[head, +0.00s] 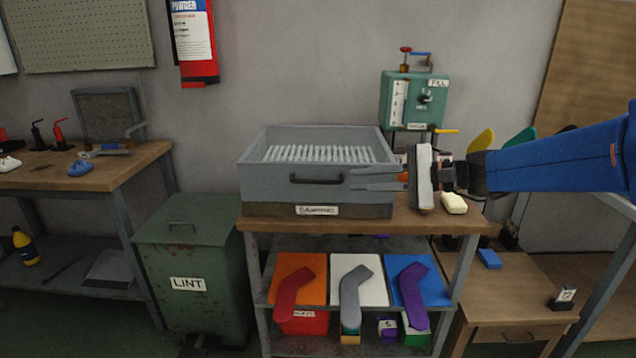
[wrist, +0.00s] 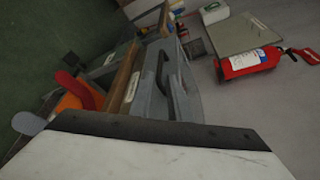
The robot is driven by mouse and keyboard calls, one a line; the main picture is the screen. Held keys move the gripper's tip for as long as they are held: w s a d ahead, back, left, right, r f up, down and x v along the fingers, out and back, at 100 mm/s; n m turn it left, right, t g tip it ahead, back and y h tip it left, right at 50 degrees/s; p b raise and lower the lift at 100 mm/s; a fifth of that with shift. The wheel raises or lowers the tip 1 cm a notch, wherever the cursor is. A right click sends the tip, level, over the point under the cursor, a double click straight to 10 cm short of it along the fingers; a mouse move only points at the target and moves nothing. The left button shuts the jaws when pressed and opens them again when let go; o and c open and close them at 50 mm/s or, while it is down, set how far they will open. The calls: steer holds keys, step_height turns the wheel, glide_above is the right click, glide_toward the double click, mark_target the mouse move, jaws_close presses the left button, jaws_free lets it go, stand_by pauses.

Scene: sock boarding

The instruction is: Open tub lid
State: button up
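A grey tub (head: 262,182) stands on the wooden bench, with a dark handle (head: 316,179) across its front and a label below. Its top looks open, with rows of white ribs inside; I cannot make out a separate lid. The tub (wrist: 185,95) and its handle (wrist: 163,68) also show in the wrist view. My gripper (head: 352,179) points left, its two grey fingers apart, at handle height just right of the handle. It holds nothing that I can see. In the wrist view a white slab with a dark edge hides the fingers.
A green LINT bin (head: 188,284) with a handled lid stands left of the bench (head: 300,224). A teal box (head: 400,98) is behind, and a cream block (head: 454,203) lies right of the tub. Red, grey and purple socks lie on coloured boards below.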

mark_target(324, 181)
steer(key=x, duration=1.1)
steer(key=shift+w+a+f, duration=0.1)
steer(key=shift+a, duration=0.05)
jaws_close()
